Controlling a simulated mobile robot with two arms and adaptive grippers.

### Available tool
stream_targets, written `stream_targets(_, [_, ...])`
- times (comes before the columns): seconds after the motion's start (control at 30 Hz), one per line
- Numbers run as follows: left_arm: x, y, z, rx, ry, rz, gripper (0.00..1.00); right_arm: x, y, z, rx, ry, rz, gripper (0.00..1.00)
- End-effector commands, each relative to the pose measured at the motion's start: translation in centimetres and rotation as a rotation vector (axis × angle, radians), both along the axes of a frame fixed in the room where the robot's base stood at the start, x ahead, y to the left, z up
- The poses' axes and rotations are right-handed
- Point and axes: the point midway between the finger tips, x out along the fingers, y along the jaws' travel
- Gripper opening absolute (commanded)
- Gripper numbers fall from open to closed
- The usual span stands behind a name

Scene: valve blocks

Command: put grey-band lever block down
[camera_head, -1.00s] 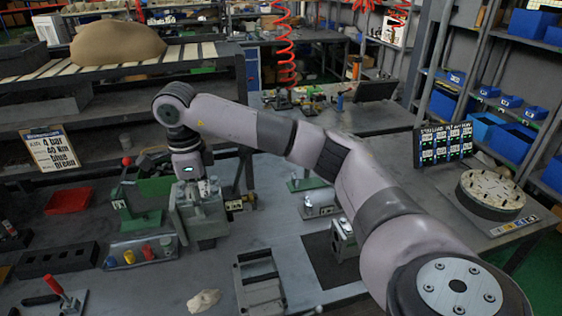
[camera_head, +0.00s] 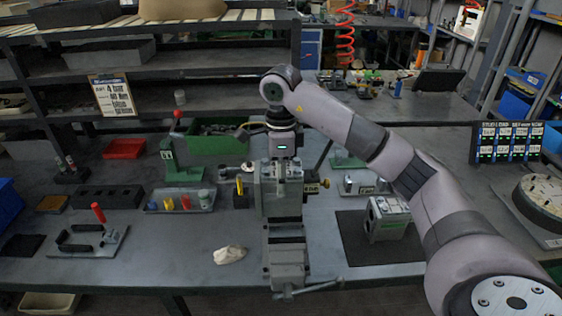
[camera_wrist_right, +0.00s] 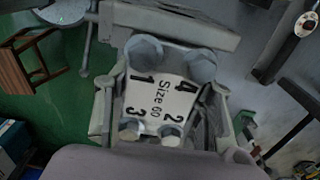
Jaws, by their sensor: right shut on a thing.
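My right gripper (camera_head: 281,170) points down above the middle of the bench, its arm coming in from the right. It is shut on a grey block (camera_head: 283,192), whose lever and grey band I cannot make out. In the right wrist view the held block (camera_wrist_right: 162,95) shows a light plate marked "Size 60", numbers 1 to 4 and bolt heads. In the head view it overlaps the rear of a grey vise-like fixture (camera_head: 287,255) with rails and a front handle. I cannot tell whether it touches the fixture or the bench. My left gripper is not in view.
A dark mat (camera_head: 350,248) with another grey block (camera_head: 388,207) lies to the right. A coloured-knob tray (camera_head: 165,209), a green stand (camera_head: 184,173) and a red tray (camera_head: 124,149) are left. A pale cloth (camera_head: 230,255) lies front left of the fixture. Bare bench surrounds it.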

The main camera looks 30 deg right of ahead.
Motion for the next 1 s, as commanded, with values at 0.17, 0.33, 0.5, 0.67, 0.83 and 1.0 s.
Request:
stream_targets(0.17, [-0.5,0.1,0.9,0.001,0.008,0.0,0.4,0.0,0.0,-3.3,0.0,-0.001,-0.001,0.0])
stream_targets(0.33, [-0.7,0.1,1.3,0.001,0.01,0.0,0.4,0.1,0.0,-5.6,0.001,-0.004,0.0,0.0])
stream_targets(0.5, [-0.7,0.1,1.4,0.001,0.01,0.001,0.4,0.1,0.0,-6.4,0.001,-0.006,-0.001,0.0])
stream_targets(0.67, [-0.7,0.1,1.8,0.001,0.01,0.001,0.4,0.1,0.0,-7.5,0.001,-0.004,-0.001,0.0])
stream_targets(0.83, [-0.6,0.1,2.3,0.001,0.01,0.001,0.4,0.1,0.0,-9.6,0.002,-0.003,0.0,0.0])
stream_targets(1.0, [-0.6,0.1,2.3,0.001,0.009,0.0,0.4,0.2,0.0,-10.2,0.0,-0.007,0.0,0.0])
